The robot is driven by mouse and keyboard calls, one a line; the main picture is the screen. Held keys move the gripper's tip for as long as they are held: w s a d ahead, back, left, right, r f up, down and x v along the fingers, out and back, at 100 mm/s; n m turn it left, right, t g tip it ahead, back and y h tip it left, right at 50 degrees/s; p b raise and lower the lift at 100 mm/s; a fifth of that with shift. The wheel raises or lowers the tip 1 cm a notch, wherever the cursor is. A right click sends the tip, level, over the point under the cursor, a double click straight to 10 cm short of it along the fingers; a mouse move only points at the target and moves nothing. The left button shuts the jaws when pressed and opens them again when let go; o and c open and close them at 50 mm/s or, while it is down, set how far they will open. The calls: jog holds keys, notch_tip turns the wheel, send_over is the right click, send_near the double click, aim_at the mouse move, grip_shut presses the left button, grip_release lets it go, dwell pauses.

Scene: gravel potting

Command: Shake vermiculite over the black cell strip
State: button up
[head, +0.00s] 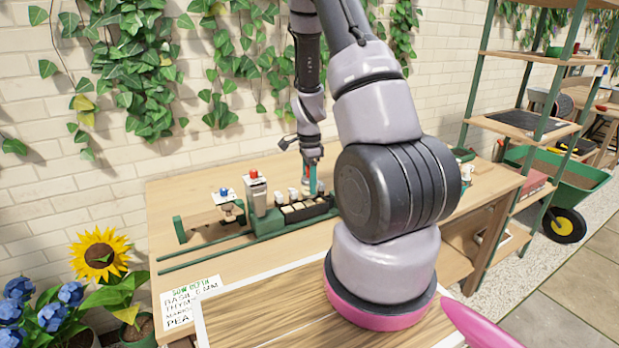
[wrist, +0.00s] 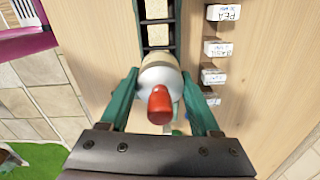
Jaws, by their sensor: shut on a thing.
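The black cell strip (head: 309,212) lies on the green rail fixture on the wooden bench. Several of its cells hold pale material. In the wrist view the strip (wrist: 142,33) runs up from behind the held thing, and two pale-filled cells show. My gripper (head: 311,182) is over the strip. In the wrist view my gripper (wrist: 160,82) has its green fingers shut on a whitish round container (wrist: 160,68), which I take as the vermiculite shaker. A red knob-like part (wrist: 160,104) faces the camera. The cells beneath it are hidden, and no falling grains can be seen.
A grey post with a red knob (head: 254,190) and a blue-topped unit (head: 225,200) stand left of the strip. Small white labelled blocks (wrist: 217,48) line one side of the strip. A sowing-depth card (head: 190,298) lies at the bench's left front.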

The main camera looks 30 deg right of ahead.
jog(key=shift+d, duration=0.5)
jog(key=shift+a, duration=1.15)
jog(key=shift+d, duration=1.2)
